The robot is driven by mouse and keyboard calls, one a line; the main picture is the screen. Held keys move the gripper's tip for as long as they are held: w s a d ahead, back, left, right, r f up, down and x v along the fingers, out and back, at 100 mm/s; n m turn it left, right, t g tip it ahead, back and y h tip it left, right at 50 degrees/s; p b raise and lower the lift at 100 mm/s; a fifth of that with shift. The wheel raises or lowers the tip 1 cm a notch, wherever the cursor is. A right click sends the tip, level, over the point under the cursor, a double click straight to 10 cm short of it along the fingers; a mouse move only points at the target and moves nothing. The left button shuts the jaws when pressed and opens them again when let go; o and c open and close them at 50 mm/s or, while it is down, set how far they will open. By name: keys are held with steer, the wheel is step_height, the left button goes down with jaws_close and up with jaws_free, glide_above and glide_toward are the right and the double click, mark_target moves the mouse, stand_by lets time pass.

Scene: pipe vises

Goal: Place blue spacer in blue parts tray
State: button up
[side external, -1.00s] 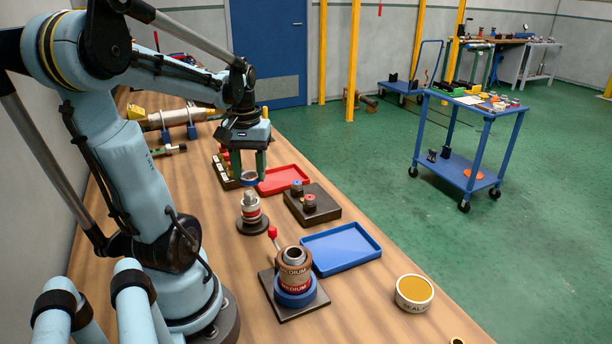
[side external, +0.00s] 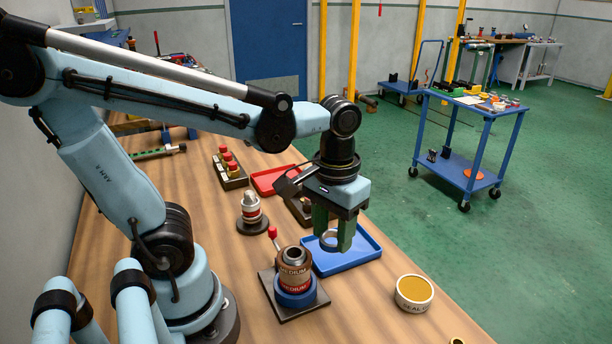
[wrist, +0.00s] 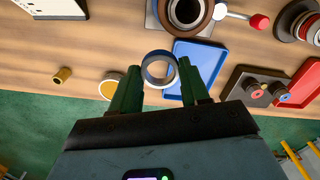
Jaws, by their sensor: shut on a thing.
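The blue spacer (wrist: 160,57) is a ring, blue outside with a pale metal inside. My gripper (side external: 334,242) is shut on it, with one green finger on each side; in the wrist view the ring sits between the fingertips. The spacer also shows in the side view (side external: 328,239), where it appears in front of the blue parts tray (side external: 361,262). The tray lies flat on the bench and looks empty where it shows. The wrist view shows the tray too (wrist: 207,60). My gripper hides the tray's back part.
A vise with "MEDIUM" labels (side external: 293,268) and a red-knobbed lever stands left of the tray. A round tin (side external: 414,293) is to its right. A dark block (side external: 299,209) and a red tray (side external: 271,181) lie behind. The bench's right edge is close.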

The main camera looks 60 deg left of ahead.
steer(key=d+m, duration=0.1)
steer(key=d, duration=0.2)
glide_above(322, 256)
step_height(322, 256, down, 7)
steer(key=shift+f, duration=2.05)
steer(key=shift+f, duration=0.15)
steer(key=o, duration=1.2)
